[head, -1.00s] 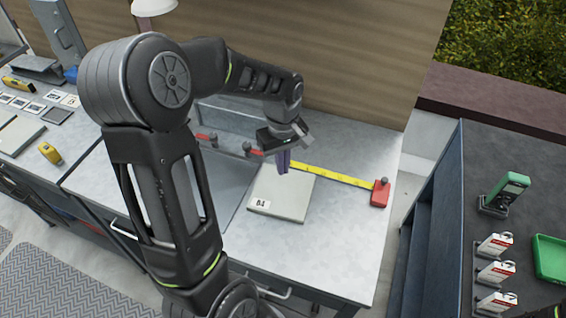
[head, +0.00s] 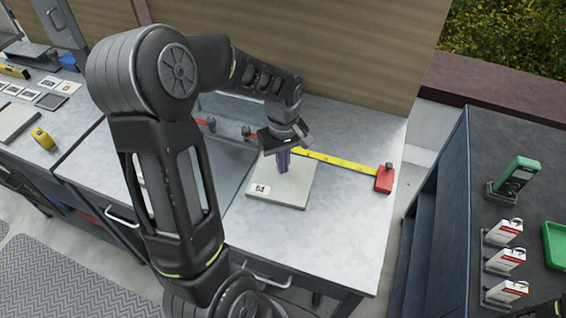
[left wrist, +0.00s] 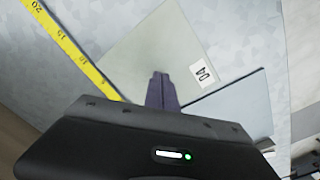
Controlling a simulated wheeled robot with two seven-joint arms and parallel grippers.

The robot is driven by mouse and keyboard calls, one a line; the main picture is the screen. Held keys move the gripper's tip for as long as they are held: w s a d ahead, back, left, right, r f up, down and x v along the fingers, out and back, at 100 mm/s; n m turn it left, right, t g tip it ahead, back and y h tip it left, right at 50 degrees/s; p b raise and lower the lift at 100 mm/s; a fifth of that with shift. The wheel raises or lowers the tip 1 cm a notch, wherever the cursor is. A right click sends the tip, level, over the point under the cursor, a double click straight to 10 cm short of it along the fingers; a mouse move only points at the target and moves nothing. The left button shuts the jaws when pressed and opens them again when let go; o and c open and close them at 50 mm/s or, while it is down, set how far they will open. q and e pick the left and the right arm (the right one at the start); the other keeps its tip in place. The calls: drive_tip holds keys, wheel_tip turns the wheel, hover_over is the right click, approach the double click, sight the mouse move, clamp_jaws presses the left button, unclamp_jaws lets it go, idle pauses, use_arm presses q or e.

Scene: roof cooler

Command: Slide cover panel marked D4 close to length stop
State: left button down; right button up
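The cover panel marked D4 (head: 290,193) is a flat, pale grey-green plate lying on the metal bench, its white label at the near left corner. It also shows in the left wrist view (left wrist: 150,50), with the label at its right. My left gripper (head: 283,170) points down over the panel's far left part. Its purple fingers (left wrist: 162,92) look shut together with nothing visible between them. I cannot tell whether the tips touch the panel. A red length stop (head: 384,179) sits at the right end of the yellow tape (head: 335,169), apart from the panel. My right gripper is not clearly visible.
The bench (head: 345,235) is clear between panel and stop. A dark side table at right holds a green meter (head: 519,174), several white-and-red boxes (head: 505,261) and a green tray (head: 556,245).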

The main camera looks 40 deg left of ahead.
use_arm(q)
drive_tip(key=shift+f+b, duration=0.85)
drive_tip(key=shift+f, duration=0.2)
drive_tip(key=shift+d, duration=0.15)
idle(0.3)
drive_tip(key=shift+w+d+b, duration=0.35)
drive_tip(key=shift+w+d, duration=0.3)
drive_tip(key=shift+d, duration=1.8)
drive_tip(key=shift+w+d+b, duration=0.4)
drive_tip(key=shift+w+d, duration=0.3)
drive_tip(key=shift+d, duration=1.75)
drive_tip(key=shift+w+d+b, duration=0.35)
drive_tip(key=shift+w+d, duration=0.3)
drive_tip(key=shift+d, duration=1.8)
